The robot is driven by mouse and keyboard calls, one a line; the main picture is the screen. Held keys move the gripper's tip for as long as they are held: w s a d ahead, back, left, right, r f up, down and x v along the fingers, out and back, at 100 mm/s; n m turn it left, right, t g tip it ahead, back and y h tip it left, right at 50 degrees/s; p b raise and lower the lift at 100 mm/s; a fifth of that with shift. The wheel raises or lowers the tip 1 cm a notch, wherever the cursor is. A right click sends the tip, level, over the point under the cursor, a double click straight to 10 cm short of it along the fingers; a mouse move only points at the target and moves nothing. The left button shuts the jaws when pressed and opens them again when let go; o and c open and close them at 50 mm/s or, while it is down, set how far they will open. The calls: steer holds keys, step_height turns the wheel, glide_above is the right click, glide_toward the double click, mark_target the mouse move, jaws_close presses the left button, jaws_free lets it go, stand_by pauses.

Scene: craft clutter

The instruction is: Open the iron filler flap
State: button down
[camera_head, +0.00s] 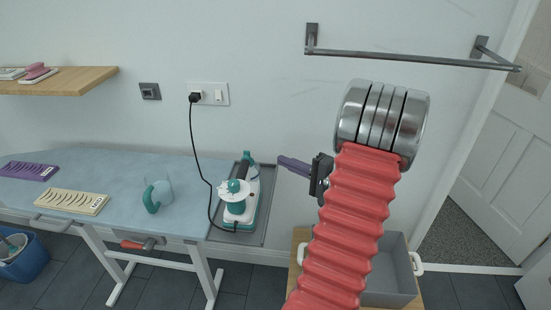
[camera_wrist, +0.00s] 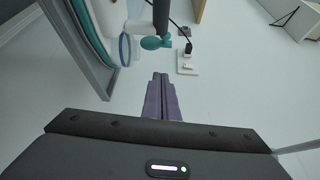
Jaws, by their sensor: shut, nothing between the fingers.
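The teal and white iron (camera_head: 240,212) stands in a grey tray at the right end of the ironing board, with a dark handle and a corded plug. Part of it shows at the upper left of the wrist view, with a teal knob (camera_wrist: 153,43) and a translucent blue ring (camera_wrist: 125,50). I cannot tell for certain which part is the filler flap or whether it is open. My gripper (camera_head: 282,161) has purple fingers, shut and empty, to the right of the iron and apart from it. In the wrist view its fingertips (camera_wrist: 161,75) are below the teal knob, not visibly touching it.
The black cord runs from the wall socket (camera_head: 220,94) down beside the iron. A measuring jug (camera_head: 165,190) with a teal handle stands on the blue ironing board (camera_head: 115,178). A metal rail (camera_head: 410,59) is on the wall at upper right. A grey crate (camera_head: 398,270) stands below my arm.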

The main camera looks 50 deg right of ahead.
steer(key=shift+s+f, duration=0.1)
steer(key=shift+s, duration=1.45)
steer(key=s+a+f+n+g+y, duration=0.1)
steer(key=a+f+n+g+y, duration=0.15)
steer(key=a+g, duration=0.6)
steer(key=s+a+f+n+g+y, duration=0.1)
steer(key=s+a+f+g+y, duration=0.2)
steer(key=a, duration=1)
steer(key=a+r+n+h, duration=0.1)
steer(key=a+r+n, duration=0.4)
steer(key=a, duration=0.3)
steer(key=w+a+r+n+h, duration=0.1)
steer(key=a+r+n+h, duration=0.1)
steer(key=a+r+n, duration=0.3)
steer(key=a+r+n+h, duration=0.2)
steer(key=a+r+n, duration=0.3)
steer(key=a, duration=0.6)
steer(key=shift+w+a, duration=0.15)
steer(key=shift+w, duration=0.2)
